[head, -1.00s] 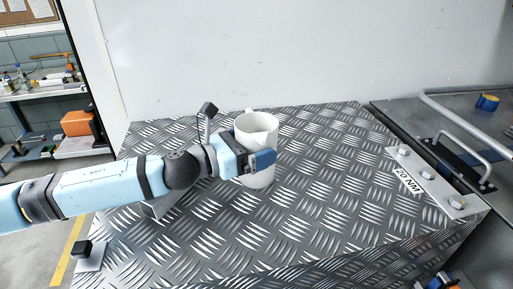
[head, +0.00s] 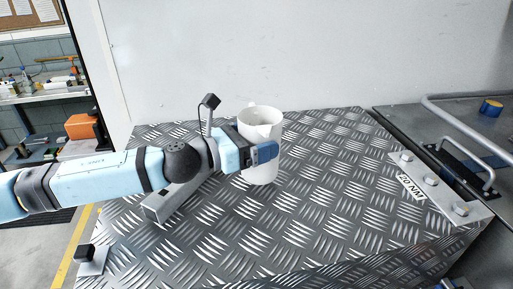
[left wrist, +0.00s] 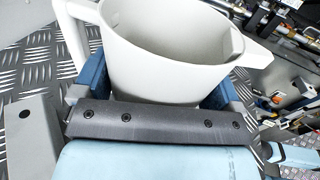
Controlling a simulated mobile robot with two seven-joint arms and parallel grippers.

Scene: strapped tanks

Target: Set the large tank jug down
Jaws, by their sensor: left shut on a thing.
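The large white tank jug (head: 262,165) is upright at the middle of the diamond-plate top (head: 330,215). My left gripper (head: 265,152) is shut on the jug's side, its blue fingers on either side of the body. In the left wrist view the jug (left wrist: 165,60) has its open mouth facing up, with a handle at left and a spout at right. I cannot tell whether its base touches the plate.
A grey metal bar (head: 165,205) lies under my left arm. A white wall (head: 320,60) stands behind the plate. At right are a bolted bracket labelled 20 NM (head: 412,187), a metal handle (head: 470,150) and a blue-yellow roll (head: 491,107).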

